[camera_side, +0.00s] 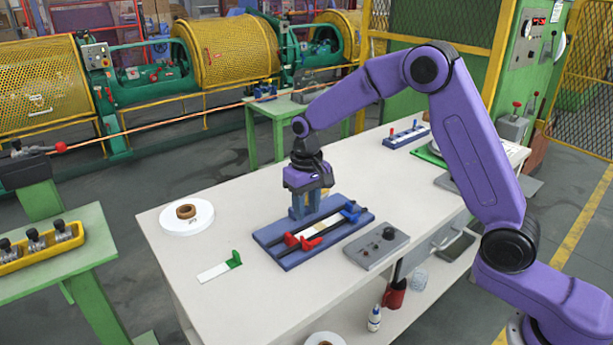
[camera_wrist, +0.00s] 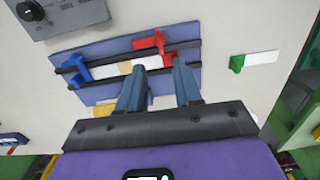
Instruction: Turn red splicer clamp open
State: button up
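The splicer is a blue board (camera_side: 290,262) on the white table, with two dark rails along it. The red clamp (camera_side: 311,243) sits toward the board's near-left end; in the wrist view it shows as a red piece (camera_wrist: 150,43) across the upper rail, with red also by the right fingertip. A blue clamp (camera_side: 350,208) sits toward the other end, and also shows in the wrist view (camera_wrist: 77,70). My gripper (camera_side: 306,212) points down over the board, beside the red clamp. Its fingers (camera_wrist: 159,70) are apart with nothing held. Whether a fingertip touches the clamp, I cannot tell.
A grey control box (camera_side: 376,246) with a black knob lies right of the board. A white strip with a green end (camera_side: 220,267) lies left. A white disc with a brown ring (camera_side: 187,220) stands behind-left. Bare table lies between them.

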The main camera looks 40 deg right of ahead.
notch_tip(320, 180, up, 8)
jog(key=shift+r, duration=0.15)
dwell(0.4)
jog(key=s+a+n, duration=0.3)
jog(key=s, duration=0.6)
jog(key=s+d+n, duration=0.2)
jog(key=s+n, duration=0.1)
jog(key=s, duration=0.6)
jog(key=s+d+f+n, duration=0.1)
jog(key=s+d+n, duration=0.2)
jog(key=s, duration=0.6)
jog(key=s+d+f+n, duration=0.1)
jog(key=s+d+n, duration=0.2)
jog(key=s, duration=0.6)
jog(key=shift+n, duration=0.4)
